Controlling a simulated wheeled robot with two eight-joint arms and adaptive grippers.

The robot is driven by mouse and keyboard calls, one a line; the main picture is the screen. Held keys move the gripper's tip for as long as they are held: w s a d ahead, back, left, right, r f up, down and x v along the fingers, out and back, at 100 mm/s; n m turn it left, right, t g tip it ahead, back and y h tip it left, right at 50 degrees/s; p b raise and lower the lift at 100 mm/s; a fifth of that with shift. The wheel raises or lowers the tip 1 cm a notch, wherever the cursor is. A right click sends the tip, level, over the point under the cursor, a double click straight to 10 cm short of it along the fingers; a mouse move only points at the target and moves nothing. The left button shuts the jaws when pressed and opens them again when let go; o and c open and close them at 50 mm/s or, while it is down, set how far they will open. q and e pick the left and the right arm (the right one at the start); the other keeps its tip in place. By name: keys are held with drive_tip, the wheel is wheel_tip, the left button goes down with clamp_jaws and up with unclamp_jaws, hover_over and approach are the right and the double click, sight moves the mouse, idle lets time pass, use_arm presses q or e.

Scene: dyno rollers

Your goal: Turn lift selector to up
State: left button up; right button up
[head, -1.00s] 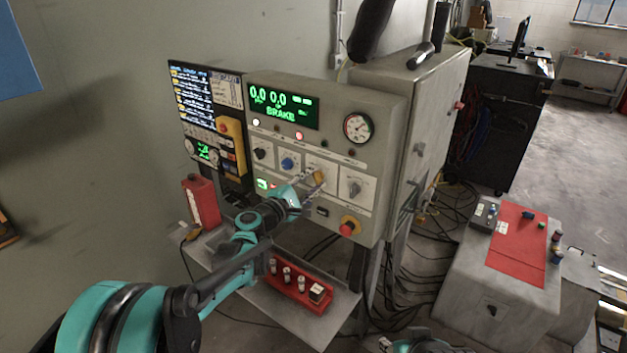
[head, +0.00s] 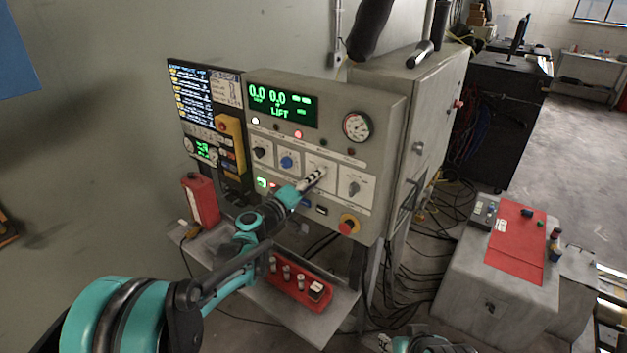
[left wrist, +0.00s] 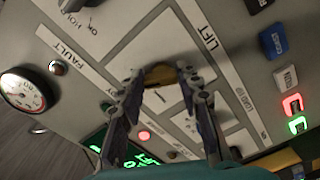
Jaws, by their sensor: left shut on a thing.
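The grey control panel (head: 388,110) stands at the centre of the head view. Its green display (head: 282,106) reads LIFT on the lower line. My left gripper (head: 314,180) reaches the panel's lower row of selectors. In the left wrist view, its two fingers (left wrist: 160,77) are shut on a yellow selector knob (left wrist: 160,72), beside a white strip printed LIFT (left wrist: 210,38). The fingers hide the knob in the head view, and its pointing direction cannot be told. Part of my right arm shows at the bottom edge of the head view; its fingers are not clear.
A blue knob (head: 288,162) lies left of the gripper and a grey selector (head: 354,188) right of it. A red emergency button (head: 347,226) sits below. A red tray (head: 300,285) with small cylinders rests on the shelf under the panel.

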use_arm(q)
drive_tip(key=shift+f+m, duration=0.1)
drive_tip(key=shift+m, duration=1.1)
drive_tip(key=o, duration=1.2)
drive_tip(key=shift+c, duration=0.2)
drive_tip(key=shift+s+a, duration=0.1)
drive_tip(key=v, duration=1.1)
drive_tip(key=shift+s+a, duration=0.2)
drive_tip(key=shift+s, duration=0.15)
